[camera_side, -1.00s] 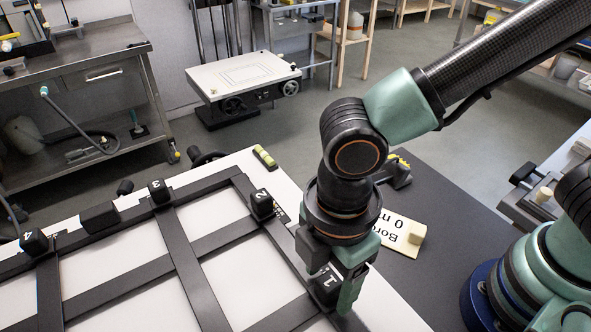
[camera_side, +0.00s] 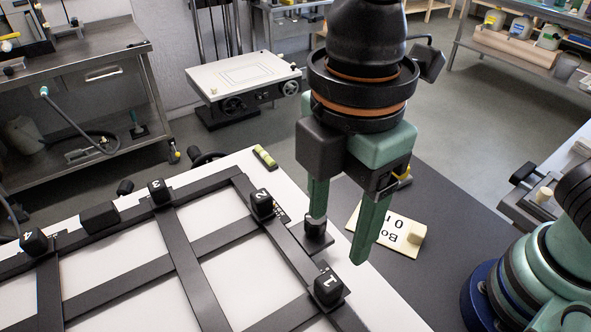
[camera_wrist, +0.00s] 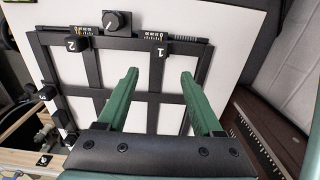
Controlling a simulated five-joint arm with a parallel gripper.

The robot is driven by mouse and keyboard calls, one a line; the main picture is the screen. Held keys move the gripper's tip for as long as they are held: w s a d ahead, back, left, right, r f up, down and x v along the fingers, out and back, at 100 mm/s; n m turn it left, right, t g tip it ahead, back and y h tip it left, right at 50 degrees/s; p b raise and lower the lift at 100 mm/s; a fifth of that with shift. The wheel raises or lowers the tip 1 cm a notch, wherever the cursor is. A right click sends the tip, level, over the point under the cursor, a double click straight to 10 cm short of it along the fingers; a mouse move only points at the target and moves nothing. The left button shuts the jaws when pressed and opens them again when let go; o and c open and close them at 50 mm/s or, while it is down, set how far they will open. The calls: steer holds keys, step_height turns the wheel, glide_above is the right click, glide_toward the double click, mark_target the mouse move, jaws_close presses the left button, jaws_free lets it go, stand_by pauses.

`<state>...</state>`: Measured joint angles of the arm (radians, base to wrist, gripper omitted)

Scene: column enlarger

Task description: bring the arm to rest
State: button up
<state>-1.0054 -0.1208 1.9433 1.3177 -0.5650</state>
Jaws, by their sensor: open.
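My gripper (camera_side: 338,238) hangs pointing down in the side view, above the right edge of the white baseboard. Its two green fingers are apart with nothing between them. In the wrist view the open fingers (camera_wrist: 155,88) reach over the black frame (camera_wrist: 98,90). The frame (camera_side: 180,265) lies on the white board, with black numbered blocks on it. Block 1 (camera_side: 328,287) is below and left of the fingertips in the side view, apart from them. Block 2 (camera_side: 262,203) is farther left.
A cream card with black lettering (camera_side: 398,240) lies on the dark mat (camera_side: 440,210). Blocks 3 (camera_side: 160,191) and 4 (camera_side: 35,242) sit on the frame's far side. A small yellow-green level (camera_side: 265,157) lies at the board's back edge. Steel benches stand behind, with open floor between.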

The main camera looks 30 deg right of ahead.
stand_by(0.4)
steer(key=w+d+m+t, duration=0.2)
steer(key=d+m, duration=0.4)
steer(key=d, duration=0.3)
steer(key=w+d+m+t, duration=0.1)
steer(key=w+d+m, duration=0.4)
steer(key=d, duration=0.4)
steer(key=w+d+m+t, duration=0.2)
steer(key=w+d+m, duration=0.1)
steer(key=d+m, duration=0.4)
steer(key=d, duration=0.3)
steer(key=shift+w+f+t, duration=0.3)
steer(key=shift+w, duration=0.05)
